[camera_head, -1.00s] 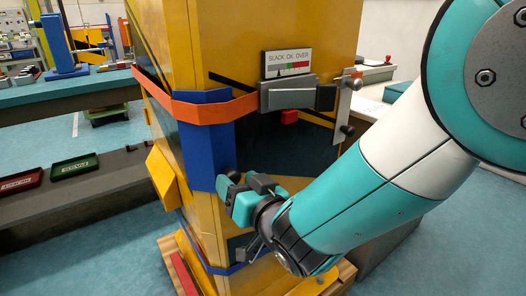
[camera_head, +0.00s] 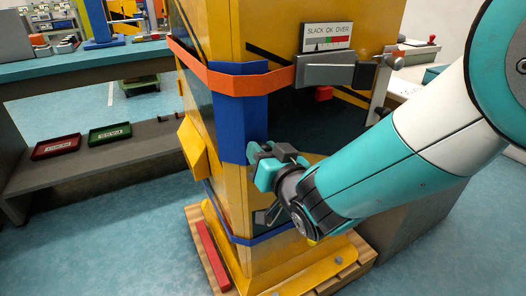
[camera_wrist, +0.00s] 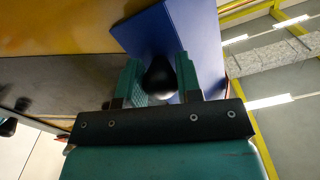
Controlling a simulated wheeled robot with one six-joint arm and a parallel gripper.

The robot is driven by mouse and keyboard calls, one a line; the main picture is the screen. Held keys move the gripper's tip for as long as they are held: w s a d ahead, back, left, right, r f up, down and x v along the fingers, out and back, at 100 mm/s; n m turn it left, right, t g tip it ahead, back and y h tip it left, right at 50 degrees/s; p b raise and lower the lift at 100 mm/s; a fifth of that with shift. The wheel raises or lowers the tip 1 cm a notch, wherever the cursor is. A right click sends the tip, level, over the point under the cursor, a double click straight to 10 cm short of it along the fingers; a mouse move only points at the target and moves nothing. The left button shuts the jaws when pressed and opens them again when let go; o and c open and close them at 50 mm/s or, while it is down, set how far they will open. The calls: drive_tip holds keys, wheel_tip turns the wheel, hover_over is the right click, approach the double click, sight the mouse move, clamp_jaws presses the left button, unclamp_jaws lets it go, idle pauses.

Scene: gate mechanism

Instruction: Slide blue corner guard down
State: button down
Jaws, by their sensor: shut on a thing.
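The blue corner guard (camera_head: 231,115) stands upright on the near corner of the yellow machine cabinet. The orange strap (camera_head: 225,82) crosses its upper part, with a little blue showing above the strap. My gripper (camera_head: 262,153) is at the guard's lower right edge. In the wrist view the guard (camera_wrist: 195,35) fills the upper middle. There my gripper (camera_wrist: 160,80) has its two teal fingers on either side of a black rounded knob (camera_wrist: 159,76) in front of the guard, and is shut on it. The knob is mostly hidden by my fingers in the head view.
A gauge (camera_head: 327,37) marked slack, ok, over sits above a grey buckle (camera_head: 326,72) on the strap. A thin blue band (camera_head: 262,237) circles the cabinet lower down. A yellow angled block (camera_head: 192,147) juts out left. The cabinet stands on a wooden pallet (camera_head: 351,266).

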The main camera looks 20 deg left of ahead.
sight(256, 198)
wheel_tip(256, 198, down, 16)
drive_tip(key=b, duration=1.5)
drive_tip(key=shift+f, duration=0.2)
drive_tip(key=c, duration=0.8)
unclamp_jaws()
drive_tip(key=b+v, duration=1.3)
drive_tip(key=v, duration=0.4)
drive_tip(key=shift+s+d, duration=0.15)
drive_tip(key=shift+s, duration=0.05)
